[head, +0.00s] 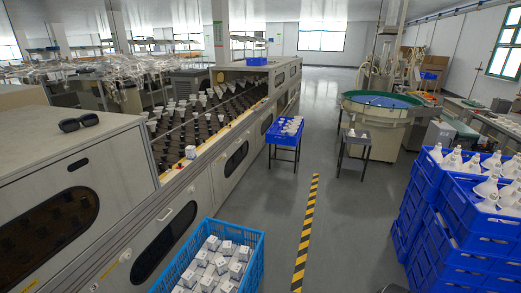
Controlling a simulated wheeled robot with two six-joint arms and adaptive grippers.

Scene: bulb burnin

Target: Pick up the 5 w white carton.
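Several small white cartons (212,262) lie in a blue crate (262,250) at the bottom centre. Their printing is too small to read, so I cannot tell which one is the 5 w carton. A white object (190,152) sits on the near edge of the long machine; I cannot tell whether it is a carton.
Stacked blue crates (455,225) with white bulbs stand at right. The grey floor (350,225) between is clear.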

